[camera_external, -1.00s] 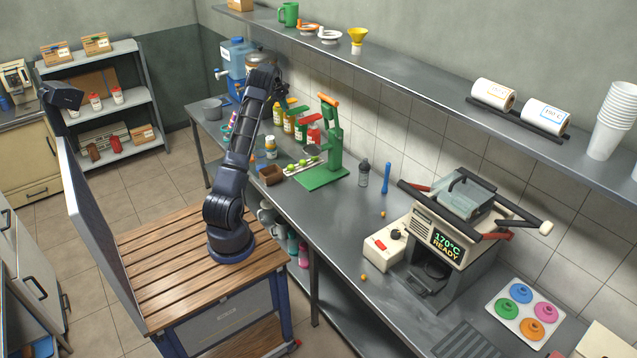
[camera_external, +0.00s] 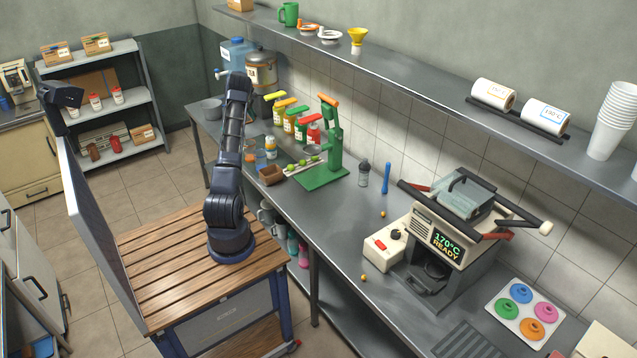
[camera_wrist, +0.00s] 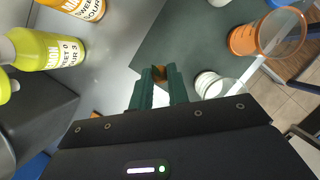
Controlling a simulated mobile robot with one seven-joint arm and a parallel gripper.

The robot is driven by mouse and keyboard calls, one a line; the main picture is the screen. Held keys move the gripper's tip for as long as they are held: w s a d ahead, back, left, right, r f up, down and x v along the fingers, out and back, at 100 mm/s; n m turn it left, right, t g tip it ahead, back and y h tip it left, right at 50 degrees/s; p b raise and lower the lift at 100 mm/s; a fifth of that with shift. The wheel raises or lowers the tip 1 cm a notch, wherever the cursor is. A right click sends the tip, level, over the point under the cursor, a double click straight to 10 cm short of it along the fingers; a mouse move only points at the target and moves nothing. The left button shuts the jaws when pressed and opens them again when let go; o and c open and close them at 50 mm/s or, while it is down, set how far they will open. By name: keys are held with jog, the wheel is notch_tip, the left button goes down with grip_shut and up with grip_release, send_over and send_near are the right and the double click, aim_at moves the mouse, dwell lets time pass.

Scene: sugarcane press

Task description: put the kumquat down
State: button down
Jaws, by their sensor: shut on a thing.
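My gripper (camera_wrist: 159,88) shows in the wrist view with its two dark green fingers close together. They are shut on the kumquat, a small orange-brown thing (camera_wrist: 159,72) between the fingertips, mostly covered by them. It is over a grey surface; I cannot tell how high it is or whether it touches. In the external view my arm hides the fingers and the held fruit. Two small orange fruits lie on the steel counter, one near the front edge (camera_external: 364,278) and one nearer the wall (camera_external: 383,214).
In the external view, a green press (camera_external: 333,140), a brown box (camera_external: 272,175) and several sauce bottles (camera_external: 300,125) crowd the counter beside my arm.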

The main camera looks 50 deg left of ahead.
aim_at(258, 142)
notch_tip(258, 142, down, 15)
jog(key=shift+f, duration=0.1)
dwell(0.5)
jog(key=shift+f, duration=0.1)
jog(key=c, duration=1.3)
grip_release()
jog(key=v, duration=1.2)
jog(key=shift+w+d+r, duration=0.1)
jog(key=shift+r, duration=0.1)
